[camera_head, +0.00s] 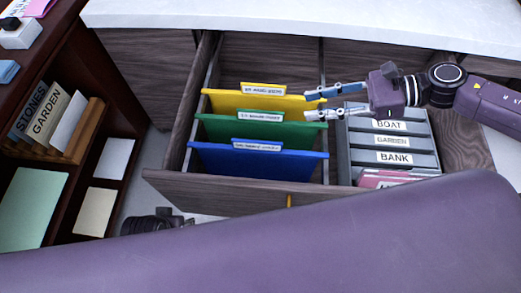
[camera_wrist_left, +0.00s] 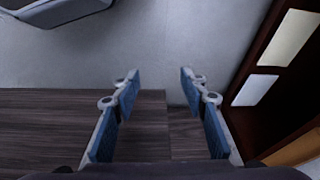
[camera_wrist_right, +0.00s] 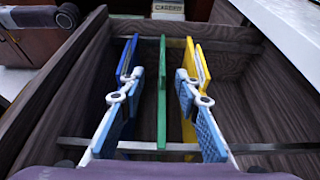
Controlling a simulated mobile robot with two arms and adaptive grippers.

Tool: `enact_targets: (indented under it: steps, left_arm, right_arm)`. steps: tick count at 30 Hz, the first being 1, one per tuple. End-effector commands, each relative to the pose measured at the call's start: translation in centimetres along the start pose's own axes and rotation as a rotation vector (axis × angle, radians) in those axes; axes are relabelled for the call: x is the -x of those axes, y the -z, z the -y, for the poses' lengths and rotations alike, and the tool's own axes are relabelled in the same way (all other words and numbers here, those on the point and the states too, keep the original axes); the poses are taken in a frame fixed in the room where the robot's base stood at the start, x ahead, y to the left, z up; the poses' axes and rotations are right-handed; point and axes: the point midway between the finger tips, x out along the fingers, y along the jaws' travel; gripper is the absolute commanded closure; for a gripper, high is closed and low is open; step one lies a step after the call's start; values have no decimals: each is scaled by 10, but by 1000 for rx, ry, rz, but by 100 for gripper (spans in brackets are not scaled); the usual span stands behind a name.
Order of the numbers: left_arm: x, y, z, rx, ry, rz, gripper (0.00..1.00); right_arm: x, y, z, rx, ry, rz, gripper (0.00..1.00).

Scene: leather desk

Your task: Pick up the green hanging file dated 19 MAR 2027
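The green hanging file (camera_head: 262,132) hangs in the open drawer between a yellow file (camera_head: 225,101) and a blue file (camera_head: 255,165). Its white tab (camera_head: 259,117) carries a date too small to read surely. My right gripper (camera_head: 317,105) is open at the right end of the files. In the right wrist view the green file (camera_wrist_right: 162,100) stands edge-on between the spread fingers (camera_wrist_right: 160,78), with a gap on each side. Contact cannot be seen. My left gripper (camera_wrist_left: 160,78) is open and empty, low in front of the drawer; in the head view my arm largely hides it.
The wooden drawer (camera_head: 175,125) has a grey divider rack (camera_head: 425,142) to the right, labelled BOAT, GARDEN and BANK. A dark shelf unit (camera_head: 85,165) with books stands at the left. The white desk top (camera_head: 270,14) runs behind the drawer.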

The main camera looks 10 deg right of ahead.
Motion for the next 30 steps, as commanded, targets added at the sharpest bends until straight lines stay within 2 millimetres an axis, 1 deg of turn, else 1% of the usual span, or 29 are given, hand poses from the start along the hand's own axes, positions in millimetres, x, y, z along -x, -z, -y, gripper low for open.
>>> enact_targets:
  steps: [1, 3, 6, 9, 14, 19, 26, 30]
  left_arm:
    - [-5, 1, 0, 1, 2, -18, 60]
    - [7, 2, 1, 3, 4, -29, 60]
    - [25, 3, 2, 5, 7, -45, 60]
    - [38, 2, 3, 5, 8, -53, 60]
    - [49, 2, 3, 6, 9, -60, 60]
    - [51, 8, 2, 5, 8, -81, 60]
    - [50, 13, 2, 4, 7, -100, 60]
    - [50, 16, 2, 4, 7, -112, 60]
  right_arm:
    - [-11, 27, 0, 0, 0, 0, 70]
    - [-18, 43, 0, 0, 0, 0, 70]
    - [-24, 59, 0, 0, 0, 0, 70]
    - [-28, 68, 0, 1, 0, 0, 70]
    - [-32, 72, 0, 1, 0, 1, 70]
    - [-48, 70, 1, 1, 0, 3, 70]
    - [-66, 68, 4, 2, 1, 3, 70]
    - [-83, 65, 8, 4, -1, 4, 70]
